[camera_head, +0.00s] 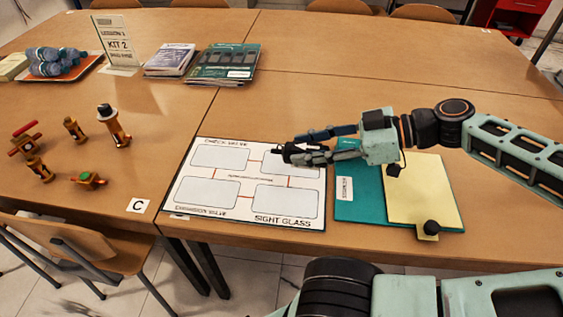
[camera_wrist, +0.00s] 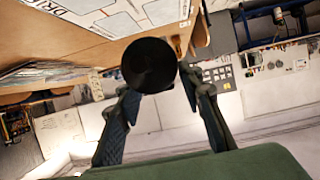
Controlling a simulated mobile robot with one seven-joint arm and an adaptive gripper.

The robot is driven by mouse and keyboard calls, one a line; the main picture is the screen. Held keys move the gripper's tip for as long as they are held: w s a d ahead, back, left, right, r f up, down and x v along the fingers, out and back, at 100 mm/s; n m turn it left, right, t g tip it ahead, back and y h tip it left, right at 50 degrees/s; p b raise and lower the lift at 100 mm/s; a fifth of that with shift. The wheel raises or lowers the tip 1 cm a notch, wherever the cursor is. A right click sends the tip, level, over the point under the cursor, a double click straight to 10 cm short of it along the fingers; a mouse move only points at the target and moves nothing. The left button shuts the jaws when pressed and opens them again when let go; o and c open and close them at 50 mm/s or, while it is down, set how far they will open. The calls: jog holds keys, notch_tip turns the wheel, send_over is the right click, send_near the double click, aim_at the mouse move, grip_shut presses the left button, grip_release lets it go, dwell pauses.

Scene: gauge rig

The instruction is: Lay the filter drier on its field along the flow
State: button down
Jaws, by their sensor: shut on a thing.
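My gripper (camera_head: 300,148) is shut on a dark thing (camera_head: 285,152), which I take to be the filter drier. In the wrist view its round black end (camera_wrist: 148,65) shows between the two fingers (camera_wrist: 160,88); the rest of it is hidden behind that end. My gripper holds it over the upper right part of the white printed mat (camera_head: 246,195). The upper right field (camera_head: 274,167) is partly covered by the gripper. The height above the mat is hard to tell. Red lines join the fields. Part of the mat's print, beginning "DRI", shows in the wrist view.
A teal folder (camera_head: 357,207) with a yellow pad (camera_head: 420,185) and dark knobs lies right of the mat. Several brass fittings (camera_head: 75,128) stand at the left. Booklets (camera_head: 225,62), a kit sign (camera_head: 116,42) and a tray of bottles (camera_head: 82,72) are behind. The table's middle back is clear.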

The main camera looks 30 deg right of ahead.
jog(key=shift+s+r, duration=0.15)
jog(key=shift+s, duration=0.4)
jog(key=w+f+b, duration=0.1)
jog(key=w+f, duration=0.2)
jog(key=w, duration=0.1)
jog(key=w+f+b, duration=0.1)
jog(key=w+f, duration=0.2)
jog(key=w, duration=0.1)
jog(key=w+f+b, duration=0.2)
jog(key=w+f, duration=0.1)
jog(key=w, duration=0.2)
jog(key=shift+w+f, duration=0.15)
jog(key=shift+f, duration=0.15)
notch_tip(320, 180, down, 3)
jog(key=shift+w+f+b, duration=0.15)
jog(key=shift+b, duration=0.55)
jog(key=c, duration=1.3)
grip_release()
jog(key=p+v, duration=0.2)
jog(key=v, duration=1)
jog(key=shift+d, duration=0.1)
